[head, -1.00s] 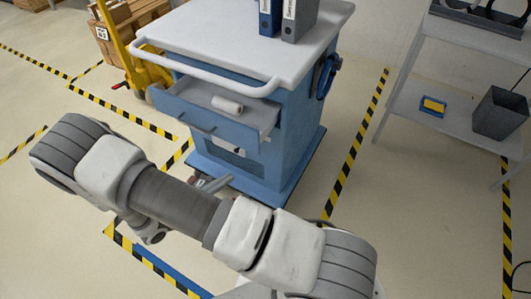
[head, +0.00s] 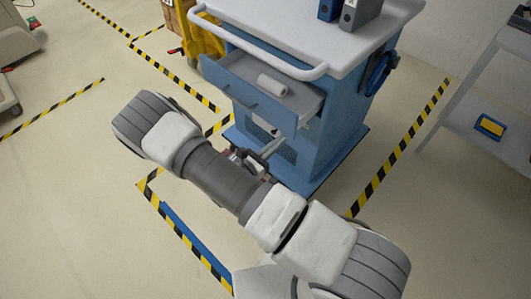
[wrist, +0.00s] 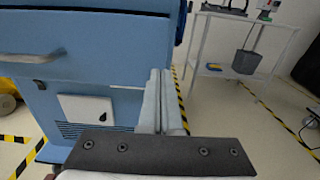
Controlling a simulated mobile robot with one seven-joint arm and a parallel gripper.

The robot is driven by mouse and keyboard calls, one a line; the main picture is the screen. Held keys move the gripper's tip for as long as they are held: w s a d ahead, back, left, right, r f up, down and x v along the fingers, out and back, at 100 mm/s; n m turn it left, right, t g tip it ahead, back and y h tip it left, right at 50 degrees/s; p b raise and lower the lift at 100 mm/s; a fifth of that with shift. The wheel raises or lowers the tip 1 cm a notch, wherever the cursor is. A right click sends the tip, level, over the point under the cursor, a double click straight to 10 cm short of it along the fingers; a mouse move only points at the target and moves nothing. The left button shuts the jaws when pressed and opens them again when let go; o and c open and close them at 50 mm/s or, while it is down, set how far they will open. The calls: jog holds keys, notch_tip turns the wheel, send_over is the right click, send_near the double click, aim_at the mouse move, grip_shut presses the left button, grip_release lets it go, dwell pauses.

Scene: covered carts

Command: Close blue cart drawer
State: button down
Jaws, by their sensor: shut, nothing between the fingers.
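The blue cart (head: 330,140) stands at upper centre in the head view, with a light grey top and a white push rail. Its upper drawer (head: 246,92) is pulled out, and a white roll (head: 272,85) lies inside. In the wrist view a blue front with a metal handle (wrist: 36,57) fills the upper left. My gripper (wrist: 159,78) is shut and empty, its pale fingers upright in front of the cart's right part in that view. In the head view it is low in front of the cart, below the drawer, partly hidden by my arm. I cannot tell whether it touches the cart.
Binders (head: 359,12) stand on the cart top. A yellow pallet jack (head: 205,38) is behind the cart at left. A grey shelf (head: 487,135) with a blue and yellow box (head: 490,126) stands at right. Striped tape marks the floor, which is open at left.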

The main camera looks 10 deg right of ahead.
aim_at(312, 112)
jog(key=shift+x, duration=1.85)
jog(key=b+x, duration=0.1)
jog(key=x, duration=1.2)
jog(key=shift+d, duration=0.1)
jog(key=shift+w+d+r, duration=0.1)
jog(key=shift+w, duration=0.05)
